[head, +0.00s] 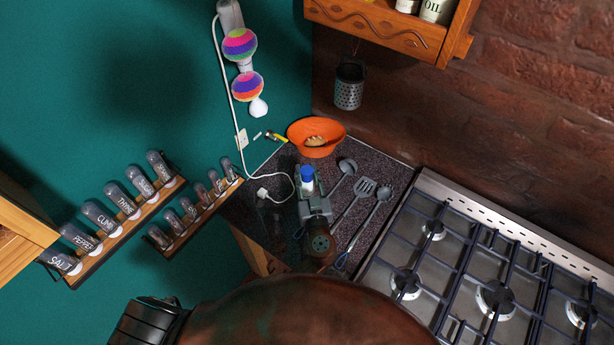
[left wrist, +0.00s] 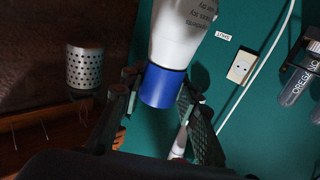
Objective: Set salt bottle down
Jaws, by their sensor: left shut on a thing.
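The salt bottle, white with a blue cap (head: 307,173), is in my left gripper (head: 311,192) over the dark speckled counter (head: 268,222) in the head view. In the left wrist view, the white body (left wrist: 183,32) with small print and the blue cap (left wrist: 163,88) show between the two dark fingers of my left gripper (left wrist: 160,100), which is shut on the bottle. The gripper hides part of the bottle in the head view, and I cannot tell whether its base touches the counter. My right gripper is not in view.
An orange bowl (head: 311,148) stands behind the bottle. Grey utensils (head: 365,188) lie to its right, beside the gas stove (head: 470,265). A white cable (head: 274,178) lies to its left. Labelled spice jars (head: 123,201) hang on the teal wall. A perforated holder (head: 349,92) hangs on the brick wall.

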